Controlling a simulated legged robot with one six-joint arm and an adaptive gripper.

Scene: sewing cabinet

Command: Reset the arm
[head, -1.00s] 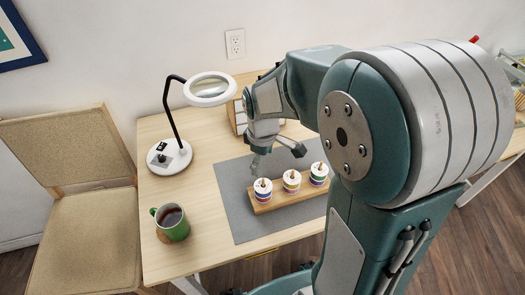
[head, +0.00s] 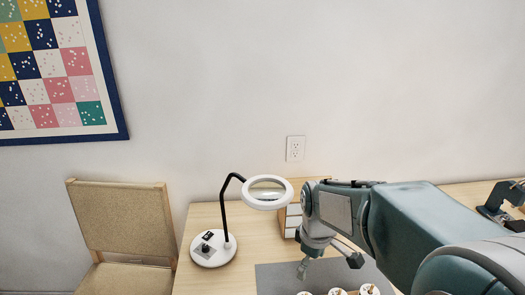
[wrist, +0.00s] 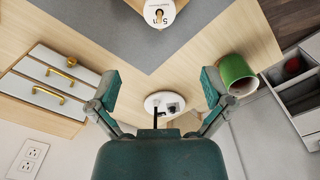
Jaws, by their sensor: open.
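My gripper (head: 330,262) is open and empty, above the grey mat (head: 278,279) in the head view. In the wrist view my gripper (wrist: 158,88) shows two fingers spread wide with nothing between them. Spools (head: 338,291) with white tops stand at the bottom edge of the head view, cut off by the frame. One white spool top (wrist: 158,12) shows at the top of the wrist view, apart from the fingers. My arm covers the right part of the table.
A magnifier lamp (head: 212,248) stands left of my gripper. A small drawer cabinet (head: 292,219) is behind it; its gold-handled drawers (wrist: 60,75) also show in the wrist view. A green mug (wrist: 237,72) and a grey bin (wrist: 300,97) are at right there. A chair (head: 125,222) is left.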

